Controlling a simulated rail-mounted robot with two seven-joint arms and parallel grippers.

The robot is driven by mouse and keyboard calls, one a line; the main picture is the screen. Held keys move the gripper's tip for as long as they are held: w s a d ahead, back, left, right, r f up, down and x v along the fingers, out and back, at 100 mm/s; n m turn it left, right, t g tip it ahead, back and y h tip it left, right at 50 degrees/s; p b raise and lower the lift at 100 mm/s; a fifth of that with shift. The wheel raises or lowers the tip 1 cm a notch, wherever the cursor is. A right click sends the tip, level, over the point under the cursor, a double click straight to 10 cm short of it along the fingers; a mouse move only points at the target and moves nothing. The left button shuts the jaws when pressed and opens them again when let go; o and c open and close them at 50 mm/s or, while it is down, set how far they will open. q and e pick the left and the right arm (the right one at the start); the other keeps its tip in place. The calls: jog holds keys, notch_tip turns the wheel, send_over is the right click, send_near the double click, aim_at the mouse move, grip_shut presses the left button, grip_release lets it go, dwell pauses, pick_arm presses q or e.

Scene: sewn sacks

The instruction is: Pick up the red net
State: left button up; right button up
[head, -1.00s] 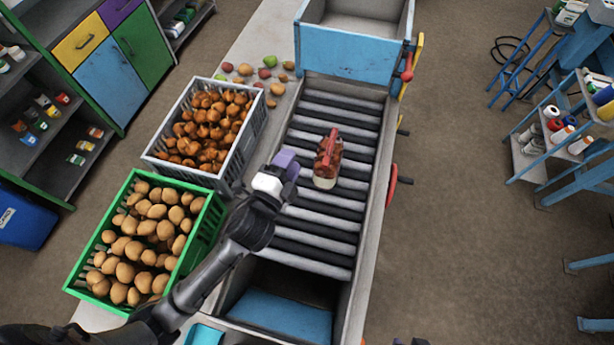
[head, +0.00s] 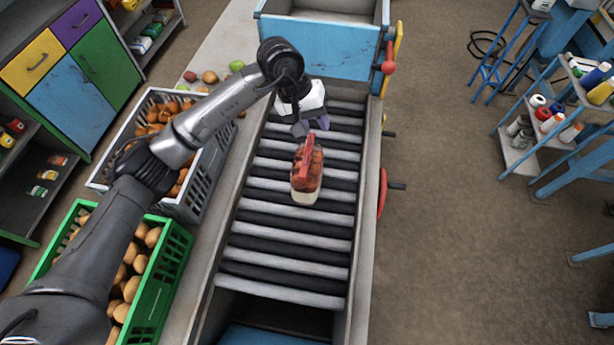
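The red net (head: 306,172) is a small sack with a red top and red-brown contents above a pale lower part. My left gripper (head: 311,127) reaches in from the left, over the far side of the net. Its purple-grey fingers point down, stand apart and look empty, close to the net's red top. I cannot tell whether they touch it. My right gripper is out of view.
A grey crate of onions (head: 209,180) and a green crate of potatoes (head: 165,262) stand left of the conveyor. A blue-fronted bin (head: 320,46) closes its far end. The near rollers are clear.

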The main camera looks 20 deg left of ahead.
aim_at(307, 145)
pick_arm(q)
jog(key=a+f, duration=0.1)
jog(key=f, duration=0.1)
jog(key=a+f+y, duration=0.1)
jog(key=f, duration=0.1)
jog(key=w+a+f+y+p, duration=0.1)
jog(key=f, duration=0.1)
jog(key=shift+w+f+m, duration=0.1)
jog(key=shift+m, duration=0.2)
jog(key=shift+d+f, duration=0.1)
jog(key=shift+f, duration=0.6)
jog(key=p+x, duration=0.1)
jog(key=x, duration=0.2)
jog(key=shift+f+p, duration=0.35)
jog(key=shift+f, duration=0.05)
jog(key=shift+d+f, duration=0.15)
jog(key=shift+f, duration=0.55)
